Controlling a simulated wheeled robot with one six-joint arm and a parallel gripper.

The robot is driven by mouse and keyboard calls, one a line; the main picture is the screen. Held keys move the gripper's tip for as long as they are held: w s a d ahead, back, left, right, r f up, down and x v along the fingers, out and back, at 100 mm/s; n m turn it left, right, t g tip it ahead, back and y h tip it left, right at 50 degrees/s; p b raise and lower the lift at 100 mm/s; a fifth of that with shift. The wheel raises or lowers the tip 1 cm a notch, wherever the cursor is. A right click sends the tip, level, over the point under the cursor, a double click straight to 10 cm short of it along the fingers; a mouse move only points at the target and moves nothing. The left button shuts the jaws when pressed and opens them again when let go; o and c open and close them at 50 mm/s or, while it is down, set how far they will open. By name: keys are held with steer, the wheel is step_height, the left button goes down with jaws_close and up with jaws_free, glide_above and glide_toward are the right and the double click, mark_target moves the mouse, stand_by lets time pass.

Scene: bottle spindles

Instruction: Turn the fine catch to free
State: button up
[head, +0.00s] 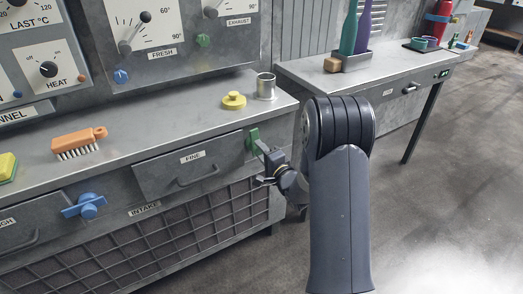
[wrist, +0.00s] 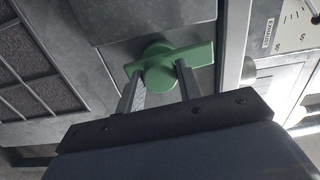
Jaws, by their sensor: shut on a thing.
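The fine catch (head: 254,140) is a green turning knob with a bar handle, at the right end of the drawer labelled FINE (head: 190,173). In the head view its bar looks roughly upright, partly covered by my gripper (head: 266,167). The wrist view shows the catch (wrist: 160,72) close up, with its round hub and bar. My gripper (wrist: 158,86) has one finger on each side of the hub, against the bar, and is shut on the catch. The FINE drawer looks closed.
A blue catch (head: 86,206) sits on the left near the INTAKE label. On the bench top lie an orange brush (head: 79,140), a yellow knob-like piece (head: 233,100) and a metal cup (head: 266,87). A second table (head: 385,85) stands to the right, with open floor before it.

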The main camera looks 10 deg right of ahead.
steer(key=shift+m, duration=0.6)
steer(key=o, duration=1)
steer(key=p+v, duration=0.1)
steer(key=v, duration=0.9)
steer(key=shift+s+d, duration=0.15)
steer(key=shift+s, duration=0.25)
steer(key=b+x, duration=0.1)
steer(key=x, duration=1)
steer(key=shift+s, duration=0.1)
